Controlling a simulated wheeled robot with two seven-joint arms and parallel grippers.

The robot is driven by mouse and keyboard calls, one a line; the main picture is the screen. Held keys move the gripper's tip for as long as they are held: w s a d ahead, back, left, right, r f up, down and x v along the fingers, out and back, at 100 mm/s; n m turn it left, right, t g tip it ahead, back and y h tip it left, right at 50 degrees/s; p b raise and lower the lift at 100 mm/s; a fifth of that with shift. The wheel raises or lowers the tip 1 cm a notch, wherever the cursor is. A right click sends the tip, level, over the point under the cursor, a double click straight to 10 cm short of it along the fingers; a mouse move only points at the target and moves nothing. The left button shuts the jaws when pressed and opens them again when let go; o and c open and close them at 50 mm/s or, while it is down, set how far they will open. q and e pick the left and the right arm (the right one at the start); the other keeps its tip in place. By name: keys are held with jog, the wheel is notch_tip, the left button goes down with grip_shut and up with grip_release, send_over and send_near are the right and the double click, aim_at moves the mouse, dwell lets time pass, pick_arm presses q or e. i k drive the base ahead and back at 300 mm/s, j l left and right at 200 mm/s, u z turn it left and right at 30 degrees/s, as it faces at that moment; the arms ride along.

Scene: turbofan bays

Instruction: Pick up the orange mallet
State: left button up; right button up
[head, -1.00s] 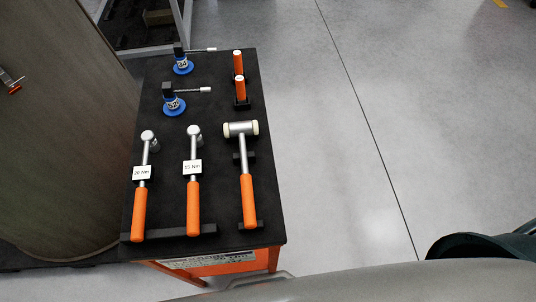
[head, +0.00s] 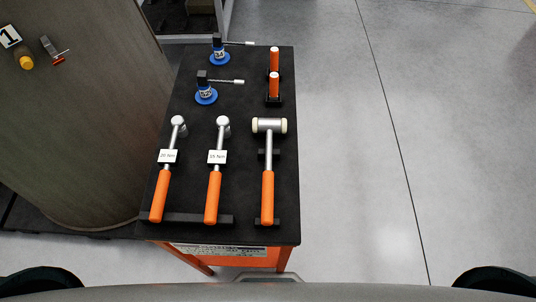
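The orange mallet (head: 268,197) lies on the black top of the tool cart (head: 240,160) in the head view, at the right of the front row. It has an orange handle toward me and a silver head with pale faces at the far end. It rests on small black supports, with nothing touching it from above. Neither of my grippers shows in the head view.
Two orange-handled torque wrenches, labelled 20 Nm (head: 160,196) and 15 Nm (head: 213,197), lie left of the mallet. Two blue-based tools (head: 206,96) and two orange cylinders (head: 274,84) stand behind. A large curved grey-brown wall (head: 85,130) flanks the cart's left. Floor at right is clear.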

aim_at(270, 126)
jog(key=i+l, duration=0.1)
jog(key=l, duration=0.25)
jog(key=i+l, duration=0.1)
jog(key=l, duration=0.25)
jog(key=i+l, duration=0.1)
jog(key=l, duration=0.2)
jog(key=i+l, duration=0.1)
jog(key=l, duration=0.25)
jog(key=u, duration=1.8)
